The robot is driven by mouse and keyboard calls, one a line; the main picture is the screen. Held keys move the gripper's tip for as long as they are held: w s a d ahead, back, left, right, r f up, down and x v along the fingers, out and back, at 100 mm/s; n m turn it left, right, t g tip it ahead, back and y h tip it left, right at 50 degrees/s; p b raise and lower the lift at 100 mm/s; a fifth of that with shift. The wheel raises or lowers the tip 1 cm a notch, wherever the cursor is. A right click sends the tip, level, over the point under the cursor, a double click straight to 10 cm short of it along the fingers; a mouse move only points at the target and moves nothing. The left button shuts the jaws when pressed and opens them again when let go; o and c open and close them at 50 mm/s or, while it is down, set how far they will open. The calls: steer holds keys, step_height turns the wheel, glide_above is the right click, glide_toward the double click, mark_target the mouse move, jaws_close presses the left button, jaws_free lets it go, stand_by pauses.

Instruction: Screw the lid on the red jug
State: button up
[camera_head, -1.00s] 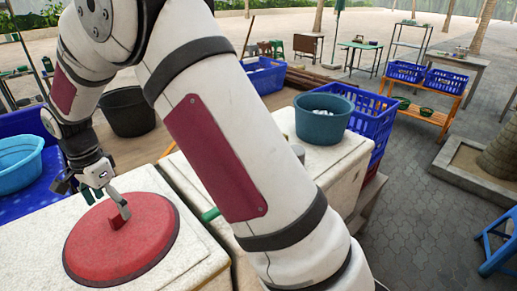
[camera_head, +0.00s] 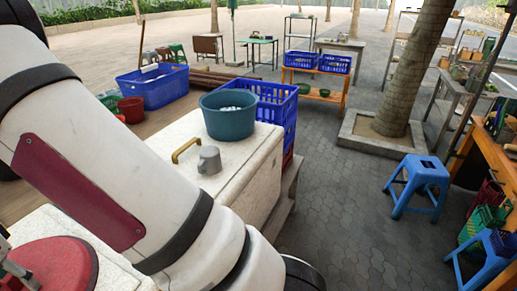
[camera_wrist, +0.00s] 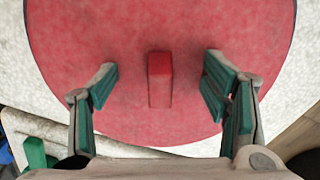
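A round red lid (camera_head: 62,262) with a dark rim lies on a white speckled top at the lower left of the head view, partly cut off by the frame edge. In the wrist view the lid (camera_wrist: 160,120) fills most of the picture, with its raised red handle (camera_wrist: 159,80) in the middle. My gripper (camera_wrist: 160,72) is open, its green-padded fingers on either side of the handle with gaps between. In the head view only a small part of my gripper shows at the left edge. No separate red jug body is visible; what lies under the lid is hidden.
A second white box (camera_head: 222,185) has a brass handle (camera_head: 185,150) and a grey cup (camera_head: 209,160) on top. A teal tub (camera_head: 229,115) stands behind them, near a blue crate (camera_head: 272,108). A blue stool (camera_head: 420,178) stands right. Open paving (camera_head: 335,215) lies between.

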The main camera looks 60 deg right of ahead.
steer(key=shift+s+f, duration=0.1)
jaws_close()
